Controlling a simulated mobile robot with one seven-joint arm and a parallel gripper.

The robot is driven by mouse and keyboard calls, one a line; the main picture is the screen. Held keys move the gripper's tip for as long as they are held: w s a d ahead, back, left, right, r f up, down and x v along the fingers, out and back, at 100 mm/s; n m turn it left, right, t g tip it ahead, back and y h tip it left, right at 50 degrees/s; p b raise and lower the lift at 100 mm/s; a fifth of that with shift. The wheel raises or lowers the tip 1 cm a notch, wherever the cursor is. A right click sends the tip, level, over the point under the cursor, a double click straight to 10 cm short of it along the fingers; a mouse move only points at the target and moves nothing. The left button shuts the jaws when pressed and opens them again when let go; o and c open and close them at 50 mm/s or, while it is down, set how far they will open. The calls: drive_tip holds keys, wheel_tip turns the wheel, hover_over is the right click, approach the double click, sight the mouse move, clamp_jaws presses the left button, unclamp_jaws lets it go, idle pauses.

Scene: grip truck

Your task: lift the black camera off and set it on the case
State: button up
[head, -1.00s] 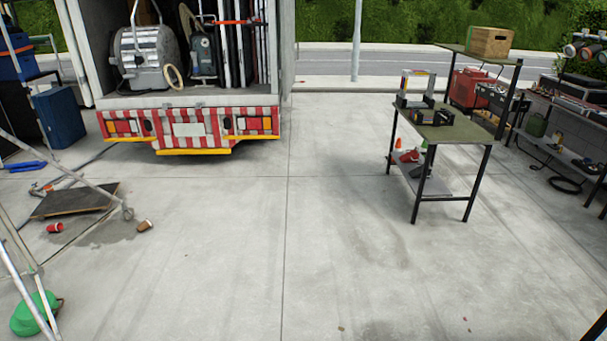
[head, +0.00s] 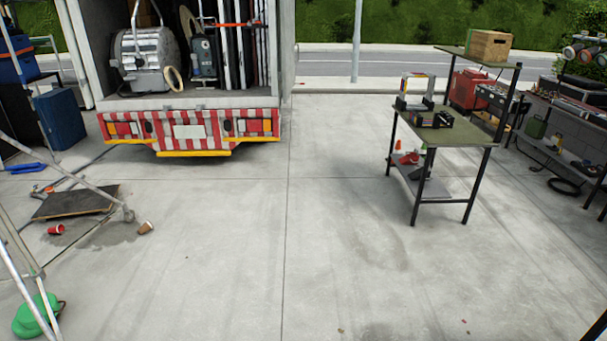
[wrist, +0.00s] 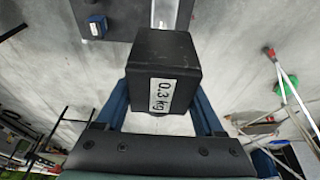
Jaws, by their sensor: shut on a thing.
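In the wrist view, my gripper (wrist: 162,122) has its blue fingers on either side of a black box-shaped thing marked 0.3 kg (wrist: 150,62). My gripper cannot be made out in the head view. There, a low black case-like thing (head: 430,119) with coloured marks lies on the olive-topped bench (head: 467,133). I cannot tell for sure whether it is the case. A dark surface (wrist: 115,5) shows at the top of the wrist view.
A box in a grey stand (head: 414,88) is at the bench's back left. A wooden crate (head: 488,44) sits on the raised shelf. The truck (head: 190,130) is at the back left. The middle floor is clear.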

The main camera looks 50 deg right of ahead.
wheel_tip(320, 180, up, 14)
drive_tip(key=shift+f, duration=0.25)
idle(1.7)
drive_tip(key=shift+f, duration=0.1)
